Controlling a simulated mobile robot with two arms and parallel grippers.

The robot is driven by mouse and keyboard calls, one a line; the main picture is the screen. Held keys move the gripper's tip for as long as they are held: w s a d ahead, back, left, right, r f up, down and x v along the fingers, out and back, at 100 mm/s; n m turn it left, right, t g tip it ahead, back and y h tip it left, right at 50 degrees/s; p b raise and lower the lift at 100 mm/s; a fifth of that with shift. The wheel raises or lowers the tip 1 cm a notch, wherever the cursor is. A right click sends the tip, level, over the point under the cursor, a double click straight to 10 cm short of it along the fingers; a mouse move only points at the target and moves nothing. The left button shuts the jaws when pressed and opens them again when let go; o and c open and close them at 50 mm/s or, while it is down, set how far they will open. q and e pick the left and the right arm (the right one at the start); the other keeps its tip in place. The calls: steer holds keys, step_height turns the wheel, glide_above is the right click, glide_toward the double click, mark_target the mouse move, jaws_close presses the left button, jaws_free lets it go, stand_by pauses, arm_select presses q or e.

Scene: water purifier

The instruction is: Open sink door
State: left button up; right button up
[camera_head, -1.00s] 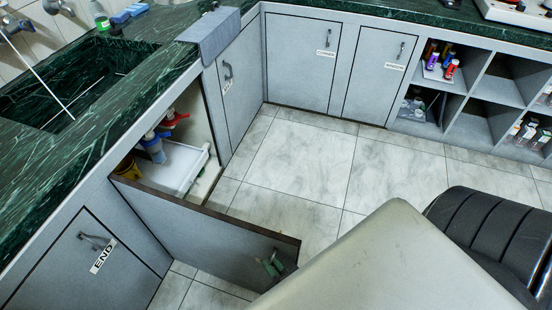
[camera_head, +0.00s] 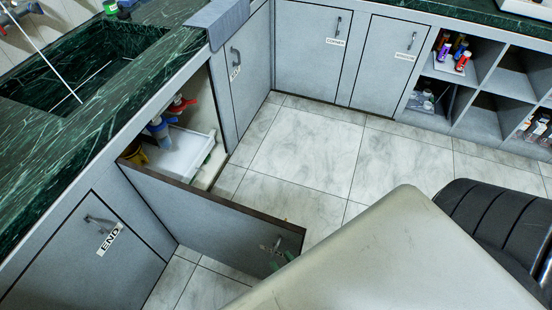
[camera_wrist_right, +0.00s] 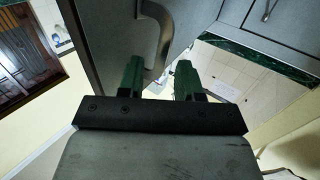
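The sink door (camera_head: 205,218) is a grey panel under the green marble counter. It stands swung well out from the cabinet. My right gripper (camera_head: 279,254) is at the door's free end, partly hidden by my own arm. In the right wrist view its two green fingers (camera_wrist_right: 159,76) are apart. The curved metal door handle (camera_wrist_right: 166,38) shows beyond them, its lower end in line with the gap; I cannot tell whether they touch. My left gripper is not in view.
The open cabinet shows a white tray (camera_head: 184,152), a blue-topped item (camera_head: 160,131) and a red valve (camera_head: 181,103). Tiled floor (camera_head: 310,150) is clear beyond the sink door. Open shelves (camera_head: 490,100) stand at right.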

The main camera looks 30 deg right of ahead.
steer(key=s, duration=0.7)
stand_by(0.4)
